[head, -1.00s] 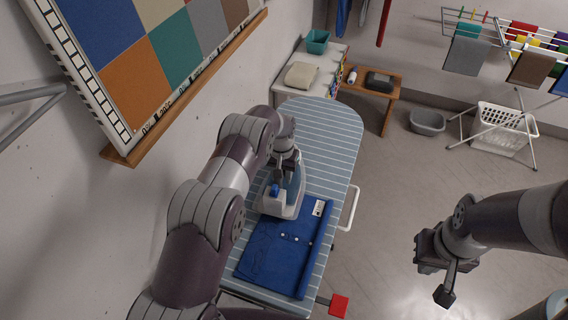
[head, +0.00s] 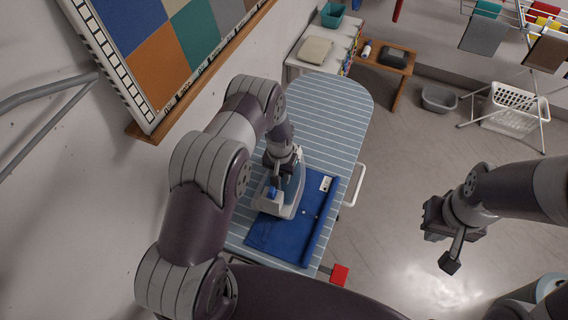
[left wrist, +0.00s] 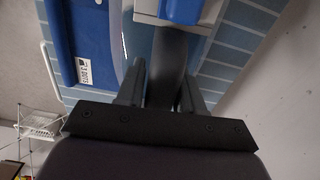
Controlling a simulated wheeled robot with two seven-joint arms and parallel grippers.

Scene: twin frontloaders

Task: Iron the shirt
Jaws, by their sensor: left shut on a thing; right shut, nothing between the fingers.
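The iron (head: 292,198), white and teal with a blue part, rests on the blue shirt (head: 275,239), over the part toward the left edge of the board. My left gripper (head: 281,170) is shut on the iron's dark handle, which shows between its fingers in the left wrist view (left wrist: 168,62). The shirt lies on the striped ironing board (head: 322,112), with a rolled or folded strip along its right side and a white label (head: 325,184). The iron and my arm hide part of the shirt. My right gripper (head: 446,240) is shut and empty, off the board's right side.
A wall with a framed colour panel (head: 157,62) runs close along the left. A white rail (head: 356,186) and a red block (head: 339,275) stick out at the board's right. A grey basin (head: 438,99), a white basket (head: 515,107) and drying rack stand back right. The board's far half is bare.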

